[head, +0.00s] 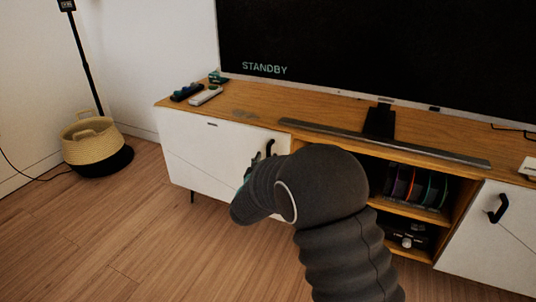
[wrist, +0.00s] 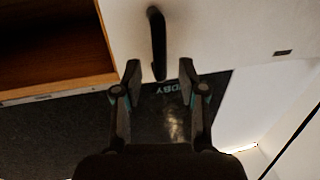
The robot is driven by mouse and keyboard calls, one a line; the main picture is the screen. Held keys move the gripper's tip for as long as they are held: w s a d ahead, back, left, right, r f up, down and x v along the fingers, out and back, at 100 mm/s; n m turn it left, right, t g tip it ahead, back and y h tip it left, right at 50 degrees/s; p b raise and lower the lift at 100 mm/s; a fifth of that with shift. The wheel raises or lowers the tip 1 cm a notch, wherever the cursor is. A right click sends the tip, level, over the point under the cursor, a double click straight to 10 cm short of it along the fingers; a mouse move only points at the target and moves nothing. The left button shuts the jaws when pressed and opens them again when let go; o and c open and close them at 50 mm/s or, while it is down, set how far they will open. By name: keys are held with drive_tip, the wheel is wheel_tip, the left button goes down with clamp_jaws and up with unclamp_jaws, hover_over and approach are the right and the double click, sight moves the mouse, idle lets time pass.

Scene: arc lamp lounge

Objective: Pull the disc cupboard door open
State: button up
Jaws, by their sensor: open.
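The left white cupboard door (head: 215,150) on the wooden TV unit is shut, with a small dark label near its top edge. Its black bar handle (head: 269,148) is at the door's upper right; the handle also shows in the wrist view (wrist: 157,40). My gripper (wrist: 160,68) is open and empty, its two fingertips to either side of one end of the handle in the wrist view. I cannot tell whether they reach around it or stop short. In the head view my dark arm hides most of the gripper and the door's lower right.
An open shelf (head: 402,207) holds several upright discs (head: 416,187). A second white door (head: 490,245) with a black handle (head: 498,208) is at right. A soundbar (head: 385,142), TV (head: 380,50) and remotes (head: 205,96) are on top. A basket (head: 92,140) stands left; the floor between is clear.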

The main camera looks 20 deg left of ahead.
sight(268, 154)
drive_tip(key=shift+w+a, duration=0.15)
drive_tip(key=shift+w, duration=0.85)
drive_tip(key=shift+w+a, duration=0.1)
drive_tip(key=shift+w, duration=0.85)
clamp_jaws()
